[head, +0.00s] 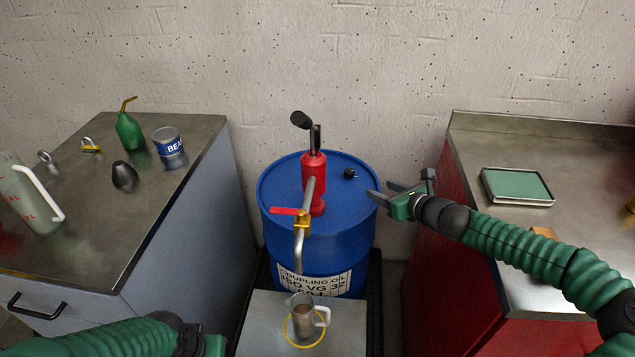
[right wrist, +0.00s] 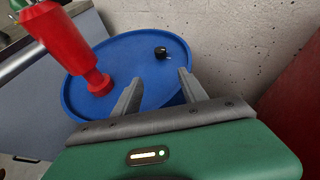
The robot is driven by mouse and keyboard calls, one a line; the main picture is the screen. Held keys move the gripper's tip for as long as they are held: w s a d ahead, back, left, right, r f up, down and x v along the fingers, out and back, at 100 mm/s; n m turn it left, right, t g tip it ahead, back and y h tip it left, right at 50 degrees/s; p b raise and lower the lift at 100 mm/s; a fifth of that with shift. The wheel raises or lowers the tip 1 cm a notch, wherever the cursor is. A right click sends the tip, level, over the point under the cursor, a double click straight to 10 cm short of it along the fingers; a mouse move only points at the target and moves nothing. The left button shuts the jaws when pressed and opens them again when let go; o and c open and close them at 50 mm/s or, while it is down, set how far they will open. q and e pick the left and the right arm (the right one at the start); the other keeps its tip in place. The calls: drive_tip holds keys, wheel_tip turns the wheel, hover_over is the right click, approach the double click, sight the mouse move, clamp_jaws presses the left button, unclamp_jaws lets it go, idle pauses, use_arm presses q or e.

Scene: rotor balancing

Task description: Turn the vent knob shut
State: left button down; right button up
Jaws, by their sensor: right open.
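The vent knob (head: 350,173) is a small black knob on top of the blue drum (head: 318,256), near its right back rim. In the right wrist view the knob (right wrist: 161,52) stands ahead of the fingers and between their lines. My right gripper (head: 380,192) is open and empty, at the drum's right rim, apart from the knob; its fingers (right wrist: 158,88) show in the right wrist view over the drum top. My left arm (head: 110,338) shows at the bottom left, but its fingers are out of frame.
A red pump (head: 314,170) with a spout and red-handled valve (head: 290,211) rises from the drum beside the knob. A metal jug (head: 302,310) stands below the spout. Benches flank the drum; the left one (head: 80,235) holds several items, the right one a green-topped tray (head: 517,203).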

sight(351, 172)
drive_tip(key=shift+m, duration=0.3)
drive_tip(key=w+a, duration=0.1)
drive_tip(key=w, duration=0.2)
drive_tip(key=w+a, duration=0.1)
drive_tip(key=shift+w+a+f, duration=0.25)
drive_tip(key=shift+a+f, duration=0.05)
drive_tip(key=p+x, duration=0.1)
drive_tip(key=x, duration=0.2)
drive_tip(key=p+x, duration=0.1)
drive_tip(key=x, duration=0.3)
drive_tip(key=d+p+x, duration=0.1)
drive_tip(key=x, duration=0.2)
drive_tip(key=shift+w+f+p, duration=0.3)
drive_tip(key=shift+w+p, duration=0.05)
drive_tip(key=shift+w, duration=0.1)
drive_tip(key=shift+w+a+f, duration=0.15)
drive_tip(key=shift+w+a, duration=0.35)
drive_tip(key=shift+a, duration=0.05)
use_arm(q)
drive_tip(key=r, duration=0.1)
drive_tip(key=a+r, duration=0.1)
drive_tip(key=r, duration=0.1)
drive_tip(key=shift+s+a+r, duration=0.1)
drive_tip(key=shift+r, duration=0.05)
use_arm(e)
drive_tip(key=shift+d, duration=0.1)
